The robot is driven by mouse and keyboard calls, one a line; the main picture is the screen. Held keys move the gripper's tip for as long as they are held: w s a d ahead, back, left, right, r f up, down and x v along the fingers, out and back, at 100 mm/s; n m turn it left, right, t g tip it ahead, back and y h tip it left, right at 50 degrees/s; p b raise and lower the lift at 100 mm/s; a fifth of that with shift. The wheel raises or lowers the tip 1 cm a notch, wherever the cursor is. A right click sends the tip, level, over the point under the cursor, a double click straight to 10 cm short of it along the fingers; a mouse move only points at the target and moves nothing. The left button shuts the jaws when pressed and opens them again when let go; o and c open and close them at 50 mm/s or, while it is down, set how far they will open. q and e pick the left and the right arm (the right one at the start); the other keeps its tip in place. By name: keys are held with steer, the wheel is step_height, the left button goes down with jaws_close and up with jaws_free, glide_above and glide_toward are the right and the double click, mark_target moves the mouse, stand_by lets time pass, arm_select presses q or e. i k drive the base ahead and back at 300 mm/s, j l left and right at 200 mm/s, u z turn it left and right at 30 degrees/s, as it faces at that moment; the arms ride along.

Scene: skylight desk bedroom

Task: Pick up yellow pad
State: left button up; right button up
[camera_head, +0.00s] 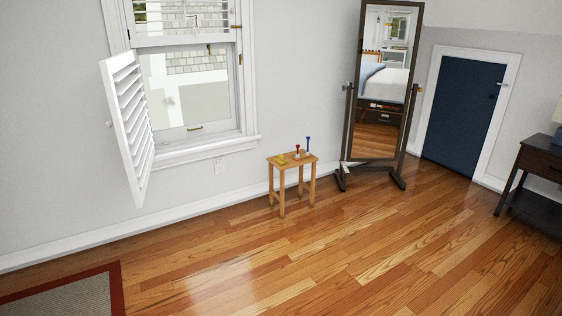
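A small yellow thing (281,159), likely the yellow pad, lies on the left part of the top of a small wooden stool (292,163). It is too small to make out its exact shape. A small red item (297,148) and a taller blue item (308,143) stand to the right of it on the same top. The stool stands near the wall, across the floor from me. Neither of my grippers is in view.
A standing mirror (380,90) is right of the stool, its feet on the floor close by. An open shutter (128,125) juts from the window at left. A dark side table (538,165) is far right, a rug (65,300) lower left. The wooden floor between is clear.

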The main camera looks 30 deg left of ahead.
mark_target(280, 160)
steer(key=u, duration=1.2)
steer(key=i+z, duration=0.15)
steer(key=i, duration=1.3)
